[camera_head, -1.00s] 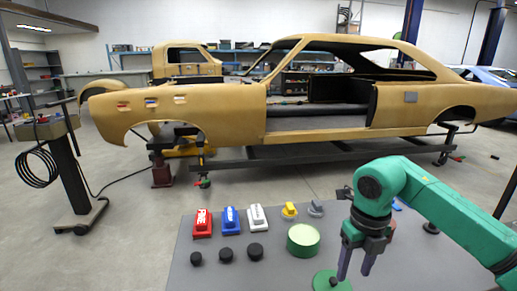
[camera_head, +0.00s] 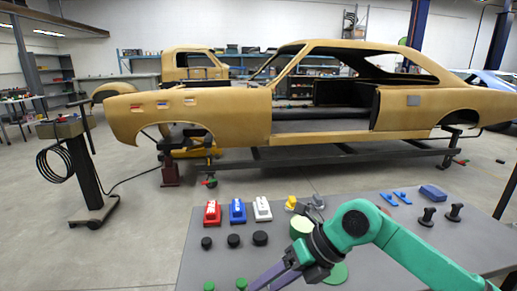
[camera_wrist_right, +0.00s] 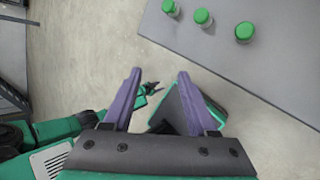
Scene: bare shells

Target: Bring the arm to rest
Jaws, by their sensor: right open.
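My right arm reaches in from the right in the head view. Its right gripper (camera_head: 262,279) points left and down, low over the front of the grey table (camera_head: 440,250). In the right wrist view the two purple fingers (camera_wrist_right: 159,74) stand apart with nothing between them. The floor and green parts that I take as my own body show beyond them. The left gripper cannot be made out in either view.
A tan car shell (camera_head: 350,138) stands behind.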

